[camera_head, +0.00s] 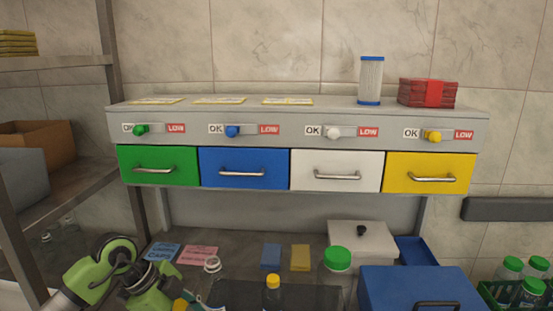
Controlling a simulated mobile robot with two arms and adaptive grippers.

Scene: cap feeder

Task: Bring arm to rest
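My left arm (105,268) comes in at the lower left, with green and grey links bent over the near left part of the worktop. Its fingers do not show; the arm runs out of the picture at the bottom edge. My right arm and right gripper are not in view. The cap feeder (300,115) stands across the back as a grey unit. It has a green drawer (158,158), a blue drawer (243,160), a white drawer (337,163) and a yellow drawer (430,164), all closed. Each has a coloured knob between OK and LOW labels.
A bottle with a green cap (337,259) and one with a yellow cap (272,288) stand on the worktop (235,246). A white lidded box (375,240) and a blue box (410,285) stand right. A green crate (500,296) holds bottles. A shelf frame (118,100) stands left.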

